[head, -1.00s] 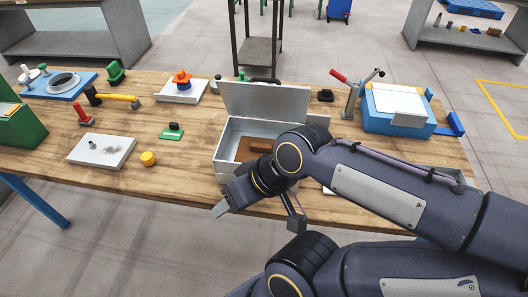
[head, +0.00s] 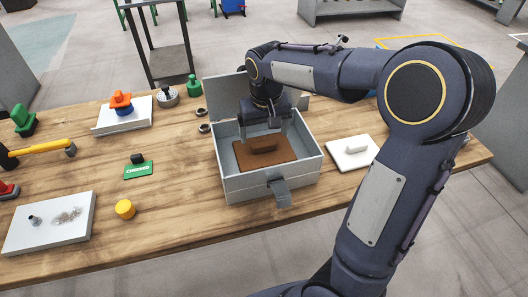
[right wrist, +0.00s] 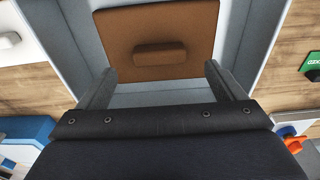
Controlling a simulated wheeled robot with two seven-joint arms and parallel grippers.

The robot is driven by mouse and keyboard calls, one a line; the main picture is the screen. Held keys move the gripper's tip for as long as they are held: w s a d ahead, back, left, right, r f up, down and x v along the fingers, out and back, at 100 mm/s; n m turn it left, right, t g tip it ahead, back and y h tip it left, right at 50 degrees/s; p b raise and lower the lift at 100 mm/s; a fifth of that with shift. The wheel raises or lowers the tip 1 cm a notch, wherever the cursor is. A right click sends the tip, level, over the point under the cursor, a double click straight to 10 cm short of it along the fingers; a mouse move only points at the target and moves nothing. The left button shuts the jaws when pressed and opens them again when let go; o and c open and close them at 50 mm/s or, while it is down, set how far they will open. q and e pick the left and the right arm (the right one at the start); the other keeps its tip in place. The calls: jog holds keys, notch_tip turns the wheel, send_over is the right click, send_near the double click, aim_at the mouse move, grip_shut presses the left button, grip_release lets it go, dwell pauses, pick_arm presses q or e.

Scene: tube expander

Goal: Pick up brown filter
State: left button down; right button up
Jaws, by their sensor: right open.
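The brown filter (head: 264,152) is a flat brown plate with a raised block handle on top. It lies inside the open grey metal box (head: 262,187) on the table. My right gripper (head: 266,126) is open and empty, pointing down into the box above the filter. In the right wrist view the filter (right wrist: 162,28) lies beyond the two spread fingers (right wrist: 158,82), and its handle is not between them. My left gripper is not in view.
The box lid stands open at the back (head: 224,97). A white plate with a handle (head: 352,160) lies right of the box. Bare wood lies between.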

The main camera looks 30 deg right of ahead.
aim_at(264, 143)
jog(key=f, duration=0.5)
jog(key=shift+w+d, duration=0.1)
jog(key=shift+w, duration=0.15)
jog(key=shift+r, duration=0.1)
jog(key=c, duration=1.1)
jog(key=shift+o, duration=0.2)
